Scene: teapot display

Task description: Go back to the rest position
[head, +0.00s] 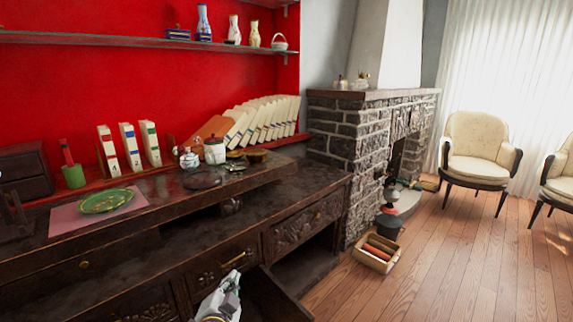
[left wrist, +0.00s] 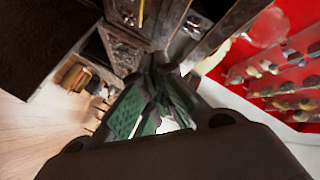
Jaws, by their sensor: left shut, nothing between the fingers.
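My left gripper (head: 230,285) is at the bottom of the head view, low in front of the dark carved wooden sideboard (head: 235,225). Only its upper part shows there; the frame edge cuts off the rest. The left wrist view shows its dark green fingers (left wrist: 158,75) close together, with nothing held between them. The sideboard's carved front shows beyond the fingers in that view. My right gripper is in neither view.
A dark panel (head: 272,298) juts out by the gripper. On the sideboard are a green plate (head: 106,200), a small teapot (head: 189,159) and a white canister (head: 215,152).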

